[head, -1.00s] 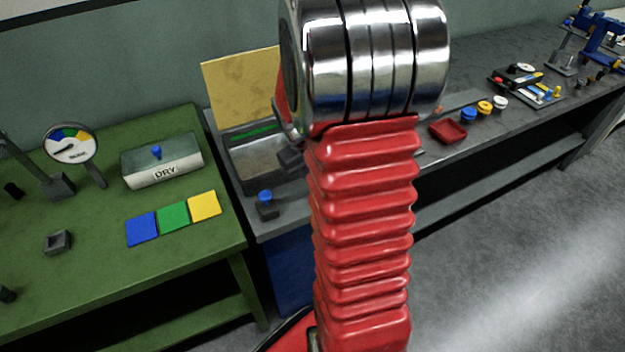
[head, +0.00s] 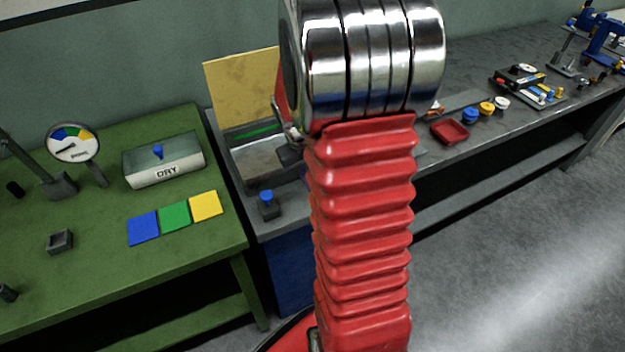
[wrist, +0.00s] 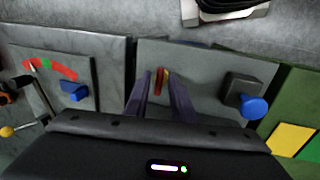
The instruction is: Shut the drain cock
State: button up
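My gripper (wrist: 161,82) is open, with its two dark purple fingers apart in the wrist view. My arm hides the handle in the head view.
Left of the fingers in the wrist view is a plate with a red and green arc (wrist: 58,69) and a blue block (wrist: 74,91). The green bench (head: 200,250) adjoins on the left in the head view. A red tray (head: 450,131) lies right of my arm.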

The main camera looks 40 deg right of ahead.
jog(key=shift+o, duration=0.4)
notch_tip(320, 180, up, 14)
jog(key=a, duration=0.2)
jog(key=shift+w+a+f, duration=0.25)
jog(key=shift+w+a, duration=0.05)
jog(key=shift+w, duration=0.05)
dwell(0.4)
jog(key=s+a+r+n+t, duration=0.1)
jog(key=s+a+r+t, duration=0.1)
jog(key=a, duration=0.6)
jog(key=s+a+r+n+t+y, duration=0.1)
jog(key=s+a+t, duration=0.1)
jog(key=s+a, duration=0.3)
jog(key=s+a+r+n+t+y, duration=0.1)
jog(key=s+a, duration=0.3)
jog(key=a, duration=0.7)
jog(key=shift+a+r+t, duration=0.2)
jog(key=shift+r+t, duration=0.4)
jog(key=shift+r, duration=0.2)
